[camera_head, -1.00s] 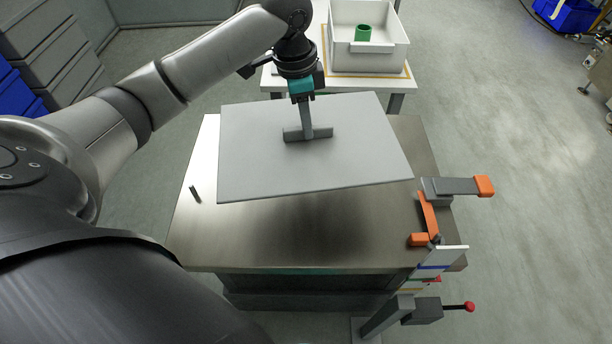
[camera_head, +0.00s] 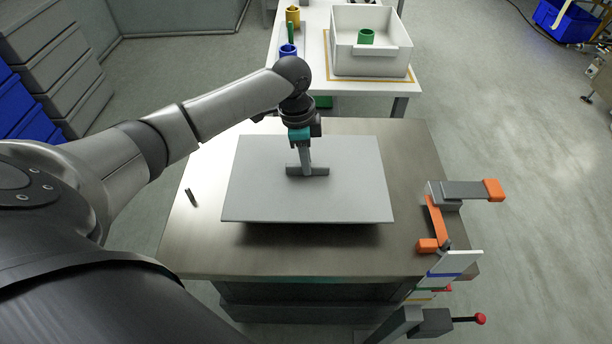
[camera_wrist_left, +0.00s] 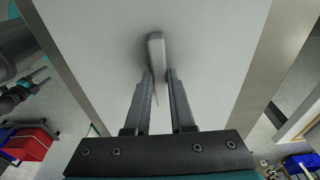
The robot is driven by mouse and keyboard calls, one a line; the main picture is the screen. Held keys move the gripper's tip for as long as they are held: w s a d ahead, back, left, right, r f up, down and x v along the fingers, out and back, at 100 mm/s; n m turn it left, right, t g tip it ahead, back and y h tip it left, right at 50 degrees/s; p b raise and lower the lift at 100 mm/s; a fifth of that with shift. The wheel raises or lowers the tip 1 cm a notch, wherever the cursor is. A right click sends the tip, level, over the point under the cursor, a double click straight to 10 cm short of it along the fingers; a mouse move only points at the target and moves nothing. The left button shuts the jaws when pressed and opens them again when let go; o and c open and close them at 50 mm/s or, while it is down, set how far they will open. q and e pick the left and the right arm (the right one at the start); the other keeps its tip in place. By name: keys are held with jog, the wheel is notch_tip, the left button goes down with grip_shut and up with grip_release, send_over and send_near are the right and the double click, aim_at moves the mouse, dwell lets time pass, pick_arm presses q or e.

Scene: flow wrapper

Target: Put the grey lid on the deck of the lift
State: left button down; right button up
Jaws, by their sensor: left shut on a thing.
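The grey lid (camera_head: 345,195) is a flat rectangular plate with a T-shaped handle (camera_head: 318,171) standing on its top. My left gripper (camera_head: 304,150) is shut on the handle from above. The lid hangs roughly level, a little above the metal deck of the lift (camera_head: 415,160), with a dark shadow beneath its front edge. In the left wrist view the two fingers (camera_wrist_left: 161,90) close around the upright of the handle, and the lid (camera_wrist_left: 210,50) fills the space behind. My right gripper does not show.
An orange-tipped clamp or lever (camera_head: 465,190) stands at the deck's right edge, near a red-knobbed lever (camera_head: 480,318). A small dark peg (camera_head: 191,197) is at the deck's left. Behind is a white table with a white bin (camera_head: 370,62) and coloured cylinders.

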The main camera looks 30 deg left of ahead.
pick_arm(q)
notch_tip(320, 180, down, 4)
jog(key=shift+f+b, duration=0.1)
jog(key=shift+b, duration=0.55)
jog(key=shift+f, duration=0.2)
jog(key=c, duration=1.2)
grip_release()
jog(key=shift+c, duration=0.2)
jog(key=o, duration=0.5)
jog(key=shift+c, duration=0.2)
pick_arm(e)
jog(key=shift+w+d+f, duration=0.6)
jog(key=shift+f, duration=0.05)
